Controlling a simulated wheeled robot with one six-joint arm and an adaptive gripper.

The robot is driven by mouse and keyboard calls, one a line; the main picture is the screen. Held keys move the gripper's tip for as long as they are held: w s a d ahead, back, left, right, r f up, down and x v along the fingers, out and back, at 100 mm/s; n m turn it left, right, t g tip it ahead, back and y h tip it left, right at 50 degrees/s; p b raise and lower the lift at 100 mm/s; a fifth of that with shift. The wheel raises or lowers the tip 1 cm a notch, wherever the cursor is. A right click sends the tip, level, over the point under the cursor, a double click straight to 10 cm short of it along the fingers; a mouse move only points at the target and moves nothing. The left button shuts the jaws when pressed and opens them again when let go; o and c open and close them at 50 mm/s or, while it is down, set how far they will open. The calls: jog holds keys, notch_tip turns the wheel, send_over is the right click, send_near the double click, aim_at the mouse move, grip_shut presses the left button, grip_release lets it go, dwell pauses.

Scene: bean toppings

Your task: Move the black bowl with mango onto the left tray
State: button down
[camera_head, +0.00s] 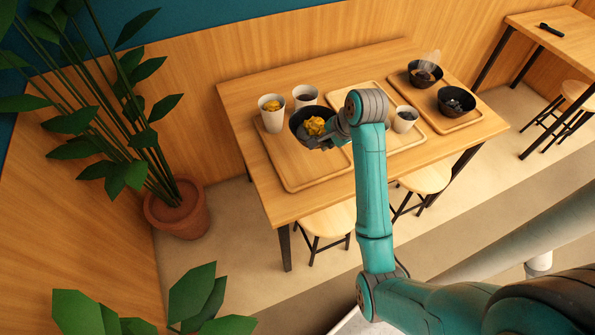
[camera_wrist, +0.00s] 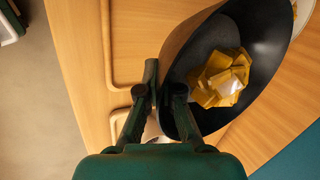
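The black bowl with yellow mango cubes (camera_head: 305,128) shows over the back right part of the left tray (camera_head: 283,168). I cannot tell whether it touches the tray or hangs just above it. In the wrist view the bowl (camera_wrist: 270,45) fills the upper right, with the mango (camera_wrist: 222,78) inside. My gripper (camera_wrist: 160,88) is closed at the bowl's near rim, with the wall between its fingers. In the head view my gripper (camera_head: 332,142) is partly hidden by my arm, at the bowl's right side.
A white cup with mango (camera_head: 272,118) stands left of the bowl, and another cup (camera_head: 305,97) stands behind it. A middle tray (camera_head: 423,135) bears a cup (camera_head: 404,119). The right tray (camera_head: 462,124) bears two black bowls. The left tray's front is clear.

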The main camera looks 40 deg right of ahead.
send_over(319, 168)
jog(key=s, duration=0.2)
jog(key=f, duration=0.5)
jog(key=shift+w+a, duration=0.1)
jog(key=shift+w, duration=0.15)
jog(key=shift+f, duration=2.5)
jog(key=c, duration=1.6)
grip_release()
jog(key=shift+f, duration=0.1)
